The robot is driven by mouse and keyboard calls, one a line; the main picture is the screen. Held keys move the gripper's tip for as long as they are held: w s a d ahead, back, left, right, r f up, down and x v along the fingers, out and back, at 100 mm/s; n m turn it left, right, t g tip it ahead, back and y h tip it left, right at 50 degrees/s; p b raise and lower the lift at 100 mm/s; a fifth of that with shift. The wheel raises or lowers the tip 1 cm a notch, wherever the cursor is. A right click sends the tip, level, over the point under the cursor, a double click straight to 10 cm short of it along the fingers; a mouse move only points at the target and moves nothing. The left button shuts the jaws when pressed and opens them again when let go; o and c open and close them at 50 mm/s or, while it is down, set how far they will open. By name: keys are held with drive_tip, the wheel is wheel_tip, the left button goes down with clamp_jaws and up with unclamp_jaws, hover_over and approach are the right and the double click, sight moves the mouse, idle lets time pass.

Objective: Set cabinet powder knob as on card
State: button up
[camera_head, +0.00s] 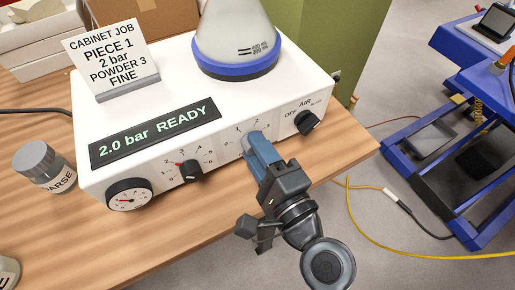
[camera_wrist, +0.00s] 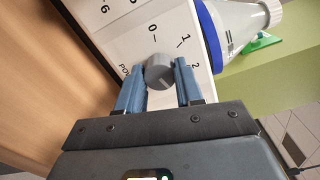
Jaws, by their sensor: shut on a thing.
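The card (camera_head: 107,68) reads CABINET JOB, PIECE 1, 2 bar, POWDER 3, FINE. It stands on the white cabinet unit (camera_head: 160,120), whose display (camera_head: 155,132) reads 2.0 bar READY. My gripper (camera_head: 259,148) is at the unit's front, over the powder dial. In the wrist view my gripper's blue fingers (camera_wrist: 160,88) are shut on the grey powder knob (camera_wrist: 159,69), one on each side. The printed marks 0, 1 and 2 show around it. A pale line shows on the knob's face, but I cannot tell which number it points to. The fingers hide the knob in the head view.
A black pressure knob (camera_head: 190,172) and a gauge (camera_head: 129,196) are left of my gripper. A black AIR knob (camera_head: 307,121) is close on its right. A blue-based powder bottle (camera_head: 236,40) stands on top. A grey-lidded jar (camera_head: 44,165) stands on the table at left.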

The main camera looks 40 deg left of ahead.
drive_tip(key=o, duration=1)
drive_tip(key=b+v, duration=0.2)
drive_tip(key=v, duration=0.4)
drive_tip(key=shift+s+d+f, duration=0.1)
drive_tip(key=shift+d+f, duration=0.05)
drive_tip(key=shift+d, duration=0.2)
drive_tip(key=shift+s+d, duration=0.25)
drive_tip(key=shift+d, duration=0.25)
